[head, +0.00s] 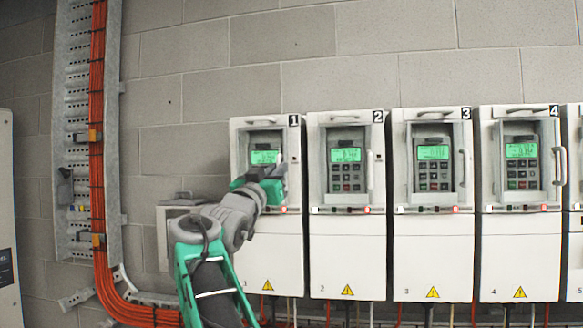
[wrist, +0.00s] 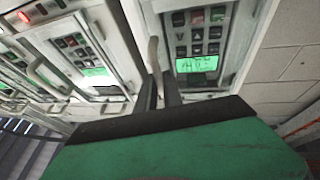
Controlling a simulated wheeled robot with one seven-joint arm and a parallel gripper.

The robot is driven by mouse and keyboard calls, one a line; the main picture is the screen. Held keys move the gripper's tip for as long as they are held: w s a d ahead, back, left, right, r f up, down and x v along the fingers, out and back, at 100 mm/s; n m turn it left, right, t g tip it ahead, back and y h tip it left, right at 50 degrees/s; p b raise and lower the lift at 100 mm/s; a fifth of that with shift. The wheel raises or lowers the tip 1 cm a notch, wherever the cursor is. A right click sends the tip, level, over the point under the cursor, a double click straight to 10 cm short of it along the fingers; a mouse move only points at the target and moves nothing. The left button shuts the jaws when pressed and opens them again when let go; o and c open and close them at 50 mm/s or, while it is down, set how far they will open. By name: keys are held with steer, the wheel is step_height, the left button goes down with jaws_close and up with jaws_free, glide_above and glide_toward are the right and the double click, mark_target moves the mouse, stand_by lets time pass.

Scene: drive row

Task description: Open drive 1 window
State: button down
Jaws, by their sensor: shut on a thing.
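Drive 1 (head: 274,250) is the white cabinet at the left end of the row, with the number 1 at its top right. Its window (head: 241,155) sits in the upper part, around a lit green display, and appears flush in its frame. My gripper (head: 276,172) is in front of the window's right side and hides part of the keypad and the handle. In the wrist view, the pale upright handle (wrist: 153,54) runs down between the dark fingers of my gripper (wrist: 160,92), which are shut on it. The green display (wrist: 197,64) shows beside it.
Drive 2 (head: 347,250), drive 3 (head: 433,250) and drive 4 (head: 520,250) stand close to the right, each with a window and handle. Orange cables (head: 98,150) run down the wall at left. A small grey box (head: 180,200) is left of drive 1.

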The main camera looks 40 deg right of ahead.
steer(key=shift+s+d+r, duration=0.1)
steer(key=shift+s+r, duration=0.05)
steer(key=shift+s, duration=0.1)
stand_by(0.7)
